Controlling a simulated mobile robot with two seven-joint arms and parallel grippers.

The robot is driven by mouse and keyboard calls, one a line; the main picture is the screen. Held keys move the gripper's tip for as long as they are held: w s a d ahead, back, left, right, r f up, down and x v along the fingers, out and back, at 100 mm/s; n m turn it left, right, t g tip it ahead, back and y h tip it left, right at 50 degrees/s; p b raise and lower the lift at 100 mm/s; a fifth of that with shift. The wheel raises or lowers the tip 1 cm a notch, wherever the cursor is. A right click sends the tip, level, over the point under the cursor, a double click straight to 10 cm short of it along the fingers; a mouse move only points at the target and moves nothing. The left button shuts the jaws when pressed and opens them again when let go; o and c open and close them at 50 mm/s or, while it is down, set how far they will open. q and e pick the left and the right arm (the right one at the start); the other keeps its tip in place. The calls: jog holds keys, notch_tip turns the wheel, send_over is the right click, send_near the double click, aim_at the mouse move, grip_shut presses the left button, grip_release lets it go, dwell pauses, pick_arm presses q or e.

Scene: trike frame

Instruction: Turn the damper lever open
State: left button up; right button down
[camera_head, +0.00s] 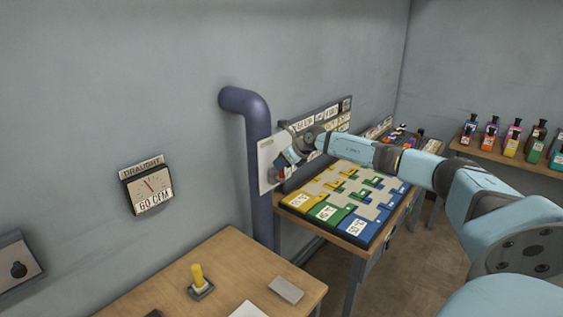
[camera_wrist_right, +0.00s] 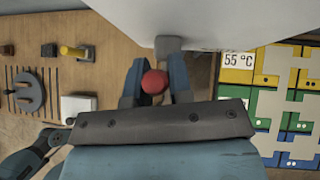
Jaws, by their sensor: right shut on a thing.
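The damper lever shows in the right wrist view as a red ball knob (camera_wrist_right: 154,82) with a grey piece (camera_wrist_right: 168,44) just beyond it. My right gripper (camera_wrist_right: 155,84) is shut on the red knob, one blue finger on each side. In the head view my right gripper (camera_head: 289,157) is at the white plate (camera_head: 266,166) beside the blue pipe (camera_head: 259,150). The fingers hide most of the lever there, and its angle cannot be told. My left gripper does not show in the head view.
A draught gauge (camera_head: 149,189) hangs on the wall and reads 60 CFM. A wooden desk (camera_head: 235,262) with a yellow-handled switch (camera_head: 199,280) stands in front. A table with a coloured board (camera_head: 345,205) lies under my right arm. Bottles (camera_head: 512,138) stand on a shelf at right.

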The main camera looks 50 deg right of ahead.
jog(key=c, duration=1)
grip_release()
jog(key=shift+c, duration=0.2)
jog(key=b+v, duration=0.3)
jog(key=v, duration=1.1)
jog(key=shift+f, duration=0.1)
